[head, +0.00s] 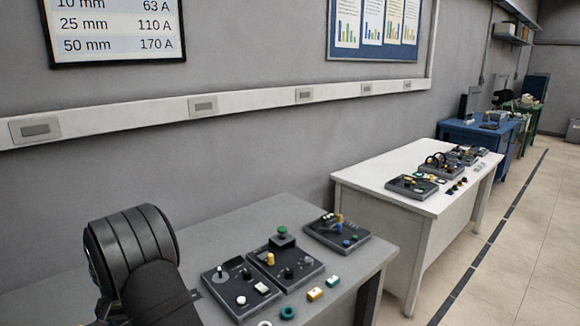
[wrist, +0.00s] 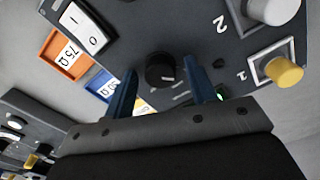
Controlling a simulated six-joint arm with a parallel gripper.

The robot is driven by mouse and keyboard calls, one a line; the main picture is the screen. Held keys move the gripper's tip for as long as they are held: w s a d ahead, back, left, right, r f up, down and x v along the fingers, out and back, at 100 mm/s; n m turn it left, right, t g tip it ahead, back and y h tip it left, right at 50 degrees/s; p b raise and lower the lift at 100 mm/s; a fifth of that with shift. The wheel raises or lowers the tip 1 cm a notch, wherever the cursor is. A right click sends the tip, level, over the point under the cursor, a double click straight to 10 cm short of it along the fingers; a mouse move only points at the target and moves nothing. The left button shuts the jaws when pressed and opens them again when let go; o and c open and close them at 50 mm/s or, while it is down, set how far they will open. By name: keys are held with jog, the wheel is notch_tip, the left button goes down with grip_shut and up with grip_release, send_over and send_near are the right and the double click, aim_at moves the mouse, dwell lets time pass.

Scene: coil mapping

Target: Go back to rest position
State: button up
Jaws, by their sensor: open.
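My gripper (wrist: 160,66) shows in the wrist view as two dark blue fingers, spread apart. A round black knob (wrist: 160,78) on a dark panel (wrist: 195,25) appears between the fingertips. No finger visibly touches it, and I cannot tell the gap in depth. In the head view my black arm fills the lower left and the gripper is hidden.
In the wrist view, a rocker switch (wrist: 90,30), an orange 75 Ω tile (wrist: 68,54), a blue tile (wrist: 102,86) and a yellow knob (wrist: 283,73) surround the fingers. In the head view, a grey table (head: 215,240) carries control panels; a white table (head: 385,165) stands behind.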

jog(key=shift+m, duration=1.6)
jog(key=shift+o, duration=0.5)
jog(key=o, duration=1)
jog(key=shift+c, duration=0.2)
jog(key=s+d+r+n, duration=0.2)
jog(key=s+r+n, duration=0.2)
jog(key=r, duration=0.5)
jog(key=s+d+r+n, duration=0.2)
jog(key=s+r+n, duration=0.2)
jog(key=r, duration=0.5)
notch_tip(320, 180, down, 10)
